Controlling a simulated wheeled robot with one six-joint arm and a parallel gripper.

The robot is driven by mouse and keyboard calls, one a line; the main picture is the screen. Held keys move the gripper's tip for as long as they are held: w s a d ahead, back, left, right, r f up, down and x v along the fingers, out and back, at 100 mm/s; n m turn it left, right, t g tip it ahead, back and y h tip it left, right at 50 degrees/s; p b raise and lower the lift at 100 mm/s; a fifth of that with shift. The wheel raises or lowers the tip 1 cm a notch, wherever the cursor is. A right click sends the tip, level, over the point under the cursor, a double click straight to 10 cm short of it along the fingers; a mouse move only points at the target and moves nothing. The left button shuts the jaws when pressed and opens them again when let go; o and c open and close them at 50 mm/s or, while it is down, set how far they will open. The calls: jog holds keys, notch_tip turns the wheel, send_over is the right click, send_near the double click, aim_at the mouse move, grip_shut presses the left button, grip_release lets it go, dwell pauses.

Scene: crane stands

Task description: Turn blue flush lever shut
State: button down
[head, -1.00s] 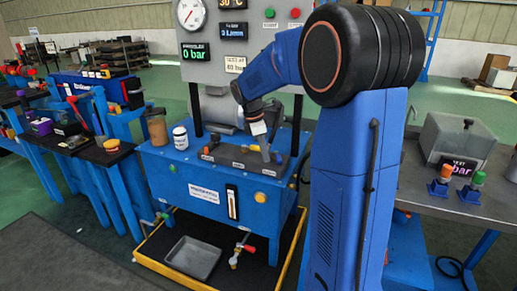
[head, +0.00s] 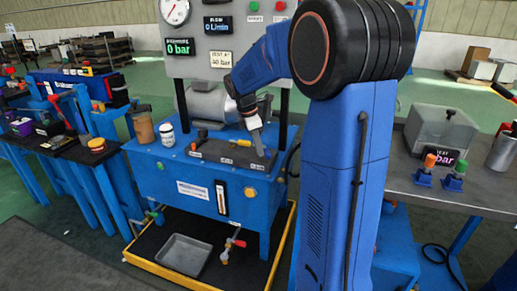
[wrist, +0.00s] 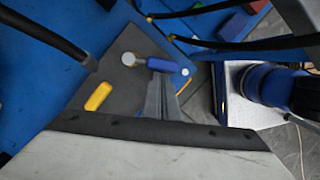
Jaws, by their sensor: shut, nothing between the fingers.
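The blue lever (wrist: 160,65) shows in the wrist view on a dark grey plate, pointing from a pale round pivot toward the right. My gripper (wrist: 163,95) has its fingers together, just below and beside the blue handle; whether they touch it I cannot tell. A yellow lever (wrist: 98,97) lies to the left on the same plate. In the head view my gripper (head: 262,154) is low over the right part of the grey valve plate (head: 222,152) on the blue bench. The blue lever cannot be made out there.
The gauge panel (head: 218,66) stands behind the bench, with its flow display (head: 218,24) reading 0 L/min and pressure 0 bar. A white jar (head: 167,134) and a brown jar (head: 143,126) stand at the bench's left. A dark hose (wrist: 50,35) crosses the wrist view's upper left.

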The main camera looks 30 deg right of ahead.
jog(key=shift+s+d+n, duration=0.1)
jog(key=shift+d+n, duration=0.05)
jog(key=shift+n, duration=0.15)
jog(key=d+n, duration=0.1)
jog(key=n, duration=0.1)
jog(key=s+d+n+t, duration=0.1)
jog(key=n, duration=0.1)
jog(key=shift+s, duration=0.2)
jog(key=n, duration=0.1)
jog(key=d+n, duration=0.1)
jog(key=n, duration=0.1)
jog(key=shift+s+d+t, duration=0.25)
jog(key=shift+t, duration=0.15)
jog(key=shift+d+n, duration=0.2)
jog(key=shift+n, duration=0.4)
jog(key=shift+d, duration=0.75)
